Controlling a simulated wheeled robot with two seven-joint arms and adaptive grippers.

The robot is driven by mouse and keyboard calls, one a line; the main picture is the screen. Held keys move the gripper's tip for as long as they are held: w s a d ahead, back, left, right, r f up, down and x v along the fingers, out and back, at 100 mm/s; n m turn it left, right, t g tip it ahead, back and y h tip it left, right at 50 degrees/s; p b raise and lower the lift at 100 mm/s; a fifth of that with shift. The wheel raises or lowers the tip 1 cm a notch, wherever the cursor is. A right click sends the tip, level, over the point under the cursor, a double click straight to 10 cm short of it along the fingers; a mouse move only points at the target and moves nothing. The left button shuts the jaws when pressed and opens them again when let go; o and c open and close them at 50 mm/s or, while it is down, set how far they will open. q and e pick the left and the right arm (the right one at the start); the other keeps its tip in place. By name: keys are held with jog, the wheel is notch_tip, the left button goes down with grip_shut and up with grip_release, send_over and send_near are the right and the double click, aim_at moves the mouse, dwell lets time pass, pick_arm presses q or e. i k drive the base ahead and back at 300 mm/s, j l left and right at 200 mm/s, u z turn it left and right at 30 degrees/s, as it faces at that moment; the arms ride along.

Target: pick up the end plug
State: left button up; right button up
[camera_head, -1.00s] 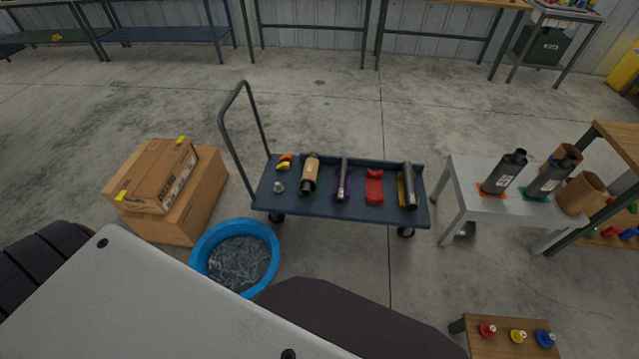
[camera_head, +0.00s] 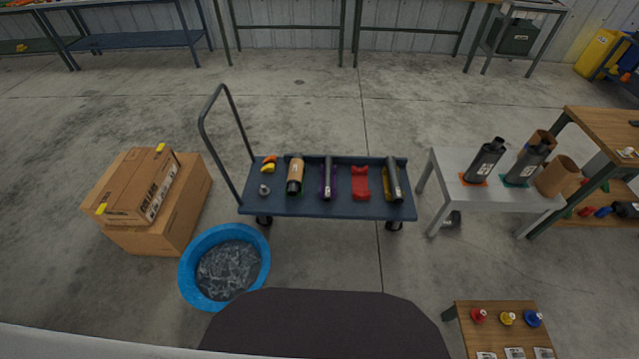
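Three small plug-like pieces stand in a row on a low wooden table (camera_head: 505,333) at the bottom right: a red one (camera_head: 479,316), a yellow one (camera_head: 508,318) and a blue one (camera_head: 533,319). Each has a wide base and a narrower top. A small grey fitting (camera_head: 264,190) lies at the left end of the dark blue cart (camera_head: 345,208). I cannot tell which of these is the end plug. Neither of my grippers is in view.
The cart also carries a muffler-like cylinder (camera_head: 295,174) and a red holder (camera_head: 361,184). A grey table (camera_head: 452,165) holds dark canisters. A blue tub (camera_head: 264,252) and cardboard boxes (camera_head: 187,205) stand left. Floor between the cart and low table is clear.

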aim_at(509, 318)
jog(key=z, duration=0.7)
